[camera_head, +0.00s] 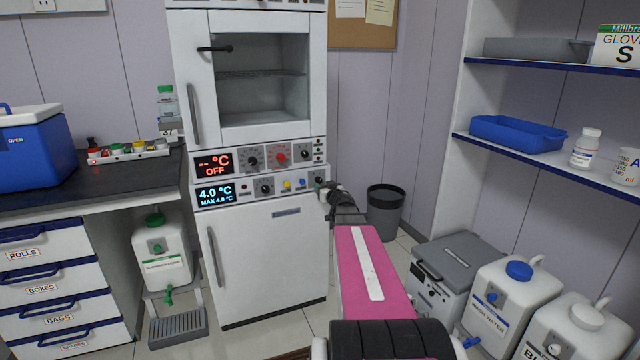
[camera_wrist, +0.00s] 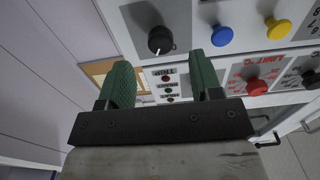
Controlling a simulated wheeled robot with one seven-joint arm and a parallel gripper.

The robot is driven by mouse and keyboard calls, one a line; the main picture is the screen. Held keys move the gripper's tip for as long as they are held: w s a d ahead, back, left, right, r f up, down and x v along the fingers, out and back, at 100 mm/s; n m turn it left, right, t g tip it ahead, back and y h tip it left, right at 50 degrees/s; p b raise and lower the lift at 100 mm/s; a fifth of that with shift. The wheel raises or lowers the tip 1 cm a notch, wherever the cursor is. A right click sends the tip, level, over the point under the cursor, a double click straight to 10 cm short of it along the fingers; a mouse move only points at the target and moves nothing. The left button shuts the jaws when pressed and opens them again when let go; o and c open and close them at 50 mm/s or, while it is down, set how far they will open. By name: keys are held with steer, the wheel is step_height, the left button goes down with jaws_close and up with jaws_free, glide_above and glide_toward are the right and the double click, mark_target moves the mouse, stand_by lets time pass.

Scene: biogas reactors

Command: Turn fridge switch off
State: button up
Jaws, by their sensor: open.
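The white fridge (camera_head: 268,262) is the lower unit, with its door shut. Its blue display (camera_head: 215,194) reads 4.0 °C and MAX 4.0 °C. A black rotary switch (camera_wrist: 160,40) sits at the right end of the fridge panel, beside a blue button (camera_wrist: 222,36) and a yellow button (camera_wrist: 278,29). My gripper (camera_head: 326,192) is at the panel's right end and partly covers that area in the head view. In the wrist view, its green fingers (camera_wrist: 161,62) are apart and empty, with the switch showing ahead between their tips. Contact cannot be told.
Above the fridge stands a glass-doored unit (camera_head: 190,60); its display (camera_head: 213,163) reads OFF. Its panel has a red knob (camera_head: 278,155) close above. A grey bin (camera_head: 386,212) stands right of the fridge, and a black-topped counter (camera_head: 60,185) is at left.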

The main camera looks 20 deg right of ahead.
mark_target(320, 181)
steer(key=w, duration=0.5)
steer(key=shift+w+a, duration=0.1)
steer(key=shift+w, duration=0.15)
steer(key=c, duration=0.9)
steer(key=n, duration=1.1)
steer(key=shift+n, duration=0.4)
